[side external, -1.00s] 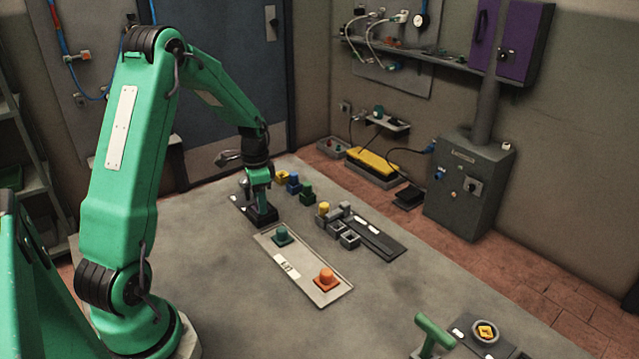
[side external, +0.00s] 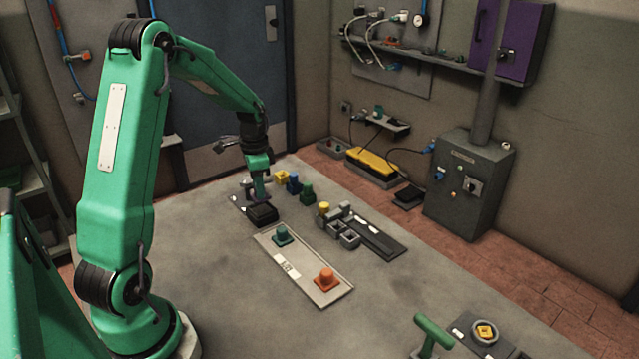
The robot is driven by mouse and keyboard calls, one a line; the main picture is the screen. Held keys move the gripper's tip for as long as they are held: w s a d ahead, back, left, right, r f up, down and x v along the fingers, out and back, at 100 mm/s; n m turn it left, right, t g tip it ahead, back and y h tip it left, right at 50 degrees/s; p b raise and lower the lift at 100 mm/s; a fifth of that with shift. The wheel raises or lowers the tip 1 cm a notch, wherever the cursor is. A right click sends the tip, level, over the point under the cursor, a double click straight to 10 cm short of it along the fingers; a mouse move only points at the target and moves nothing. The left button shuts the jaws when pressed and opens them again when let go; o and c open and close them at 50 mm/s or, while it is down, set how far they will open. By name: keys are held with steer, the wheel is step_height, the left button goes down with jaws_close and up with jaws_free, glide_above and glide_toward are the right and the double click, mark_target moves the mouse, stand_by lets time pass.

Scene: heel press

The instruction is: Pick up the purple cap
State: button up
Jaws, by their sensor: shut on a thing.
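I cannot make out a purple cap in the side external view. My gripper (side external: 262,197) points down just above a black block (side external: 262,214) on a dark plate at the back of the table. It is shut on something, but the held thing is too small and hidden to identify. A teal cap (side external: 282,234) and an orange cap (side external: 326,279) stand on a pale tray (side external: 301,285) in front of my gripper.
Yellow (side external: 282,176), blue (side external: 293,184) and green (side external: 307,194) pieces stand behind my gripper. Grey open holders (side external: 349,238) and a dark strip (side external: 375,240) lie to the right. A green-handled thing (side external: 434,331) stands at the front right. The table's left part is clear.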

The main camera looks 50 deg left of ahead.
steer(key=d+r, duration=0.7)
steer(key=d, duration=0.4)
steer(key=shift+w+d, duration=0.15)
steer(key=shift+d, duration=0.2)
